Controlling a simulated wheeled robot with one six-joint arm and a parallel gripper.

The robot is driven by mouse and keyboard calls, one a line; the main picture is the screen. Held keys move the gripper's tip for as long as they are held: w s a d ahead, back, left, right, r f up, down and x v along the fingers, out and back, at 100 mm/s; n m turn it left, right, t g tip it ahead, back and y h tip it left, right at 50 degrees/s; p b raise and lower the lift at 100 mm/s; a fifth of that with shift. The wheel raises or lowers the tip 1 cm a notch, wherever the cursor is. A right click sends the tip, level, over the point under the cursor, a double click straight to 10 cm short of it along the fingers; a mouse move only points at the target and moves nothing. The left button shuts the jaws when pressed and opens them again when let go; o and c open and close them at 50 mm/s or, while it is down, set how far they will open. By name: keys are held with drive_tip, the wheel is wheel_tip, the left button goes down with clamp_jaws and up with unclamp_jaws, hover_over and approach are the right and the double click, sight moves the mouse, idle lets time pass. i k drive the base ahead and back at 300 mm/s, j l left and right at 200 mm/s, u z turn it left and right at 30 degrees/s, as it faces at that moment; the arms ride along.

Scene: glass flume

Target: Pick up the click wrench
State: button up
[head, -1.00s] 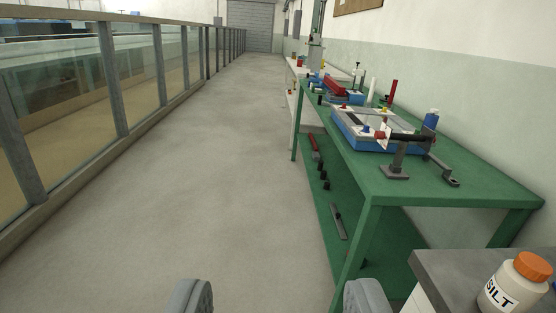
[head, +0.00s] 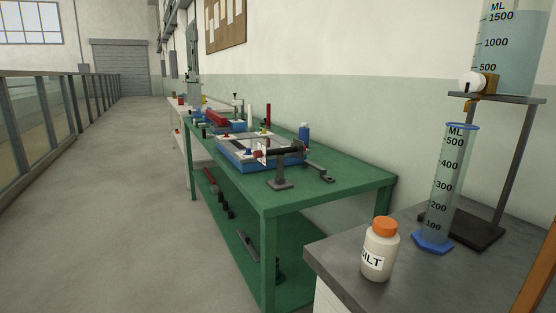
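I cannot tell for sure which thing is the click wrench. A dark bar with a red end (head: 285,151) lies level across a grey stand near the front end of the green bench (head: 340,188). A long dark tool (head: 246,247) lies on the bench's lower shelf, too small to make out. My gripper is out of view.
A blue tray (head: 240,163) and a blue bottle (head: 304,134) are on the green bench. A grey counter (head: 345,268) at front right holds an orange-capped jar (head: 380,250) and a measuring cylinder (head: 440,190). The aisle floor (head: 120,220) is clear; a glass-sided flume (head: 35,135) runs along the left.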

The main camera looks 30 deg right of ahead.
sight(298, 148)
drive_tip(key=i+j+z, duration=0.45)
drive_tip(key=i+j, duration=0.2)
drive_tip(key=i, duration=0.35)
drive_tip(key=i+j+z, duration=0.5)
drive_tip(key=i+j, duration=0.45)
